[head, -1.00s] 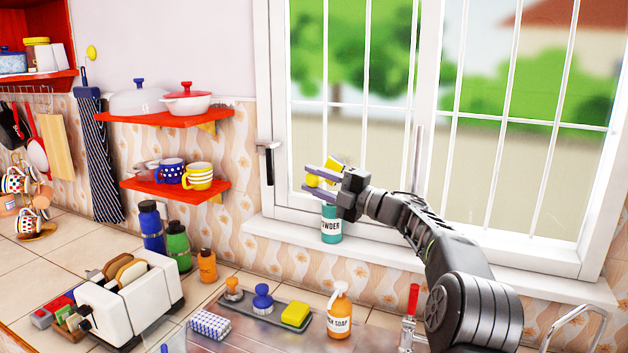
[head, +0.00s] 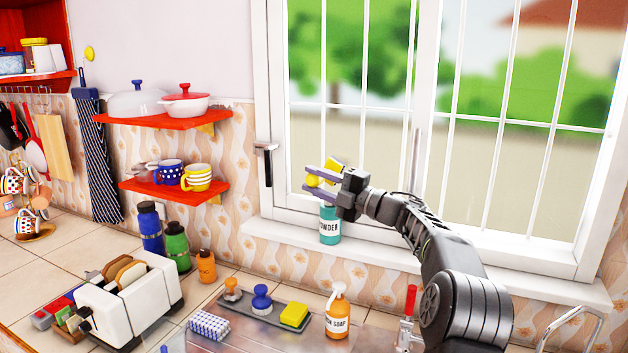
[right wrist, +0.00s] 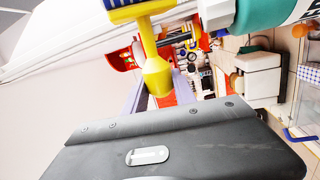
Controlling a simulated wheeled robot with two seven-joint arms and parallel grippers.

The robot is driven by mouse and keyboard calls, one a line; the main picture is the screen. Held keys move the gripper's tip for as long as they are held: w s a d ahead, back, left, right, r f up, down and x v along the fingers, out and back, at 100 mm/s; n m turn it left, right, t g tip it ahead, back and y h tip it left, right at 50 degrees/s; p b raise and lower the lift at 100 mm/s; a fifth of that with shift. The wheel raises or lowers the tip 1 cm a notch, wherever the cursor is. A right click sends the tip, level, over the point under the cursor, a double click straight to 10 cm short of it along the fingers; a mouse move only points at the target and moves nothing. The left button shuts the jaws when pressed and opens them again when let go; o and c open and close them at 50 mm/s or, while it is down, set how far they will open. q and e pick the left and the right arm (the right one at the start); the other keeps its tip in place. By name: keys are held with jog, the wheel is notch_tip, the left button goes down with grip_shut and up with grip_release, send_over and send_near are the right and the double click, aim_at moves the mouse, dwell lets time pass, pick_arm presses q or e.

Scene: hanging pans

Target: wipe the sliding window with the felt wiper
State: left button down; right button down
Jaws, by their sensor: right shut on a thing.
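The sliding window (head: 385,130) fills the right half of the head view, with a white frame, white bars and a handle at its left edge. My right gripper (head: 308,179) is in front of the lower left pane, shut on the yellow felt wiper (head: 313,181). In the right wrist view the yellow handle of the wiper (right wrist: 156,75) sits between the fingers, and its wider yellow and blue head is cut off by the top edge. Whether the wiper touches the glass I cannot tell. My left gripper is not in view.
A teal powder container (head: 330,226) stands on the sill just below my right gripper. A soap bottle (head: 337,313), a tray (head: 262,324) with a yellow sponge and brushes, and a toaster (head: 135,300) are on the counter. Red shelves (head: 175,190) hang left of the window.

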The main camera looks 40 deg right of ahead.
jog(key=shift+w+d, duration=0.1)
jog(key=shift+d, duration=0.15)
jog(key=shift+s+d, duration=0.15)
jog(key=shift+s, duration=0.15)
jog(key=shift+s+d, duration=0.3)
jog(key=shift+s, duration=0.3)
jog(key=shift+b+v, duration=0.4)
jog(key=shift+v, duration=0.55)
jog(key=shift+d+r, duration=0.2)
jog(key=shift+w, duration=0.1)
